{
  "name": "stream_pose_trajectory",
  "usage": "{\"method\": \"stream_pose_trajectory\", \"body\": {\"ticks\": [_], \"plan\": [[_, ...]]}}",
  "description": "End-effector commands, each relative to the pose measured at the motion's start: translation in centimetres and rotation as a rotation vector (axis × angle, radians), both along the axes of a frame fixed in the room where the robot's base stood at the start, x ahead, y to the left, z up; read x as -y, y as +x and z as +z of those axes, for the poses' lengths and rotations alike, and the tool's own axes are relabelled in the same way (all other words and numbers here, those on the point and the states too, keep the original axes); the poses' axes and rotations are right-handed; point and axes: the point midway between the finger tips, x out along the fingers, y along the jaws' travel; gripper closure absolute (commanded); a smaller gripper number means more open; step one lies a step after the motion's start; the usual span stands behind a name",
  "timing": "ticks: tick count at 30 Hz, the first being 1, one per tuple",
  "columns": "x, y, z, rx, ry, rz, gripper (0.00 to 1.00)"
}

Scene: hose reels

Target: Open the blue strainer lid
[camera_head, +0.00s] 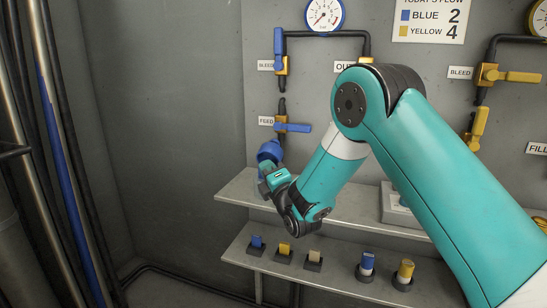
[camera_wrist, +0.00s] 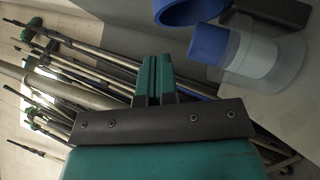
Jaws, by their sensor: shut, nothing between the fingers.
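The blue strainer lid (camera_head: 269,151) shows in the head view below the FEED valve, as a round blue cap tilted up. In the wrist view it is a hollow blue cap (camera_wrist: 192,12) at the top edge, partly cut off. It sits apart from a clear strainer bowl (camera_wrist: 285,62) with a blue and pale insert (camera_wrist: 235,50), so the lid looks swung open. My gripper (camera_head: 271,181) is just below the lid in the head view and hides most of the bowl. In the wrist view its green fingers (camera_wrist: 155,78) are together and empty, clear of lid and bowl.
A blue FEED lever (camera_head: 293,127) lies horizontal above; a blue BLEED lever (camera_head: 278,41) stands upright. The upper shelf (camera_head: 235,190) runs under my gripper. Several blue, yellow and tan pieces stand on the lower shelf (camera_head: 335,279). Pipes line the left wall; space left of the shelves is clear.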

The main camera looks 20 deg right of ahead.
Motion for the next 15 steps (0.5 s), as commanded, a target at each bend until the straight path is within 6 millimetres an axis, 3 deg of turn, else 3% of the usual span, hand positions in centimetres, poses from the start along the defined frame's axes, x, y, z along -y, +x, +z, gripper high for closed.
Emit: {"method": "stream_pose_trajectory", "body": {"ticks": [4, 15], "plan": [[0.7, 0.7, 1.2, -0.006, -0.001, -0.003, 1.00], [1.9, 2.2, 1.7, -0.006, -0.002, -0.001, 1.00]]}}
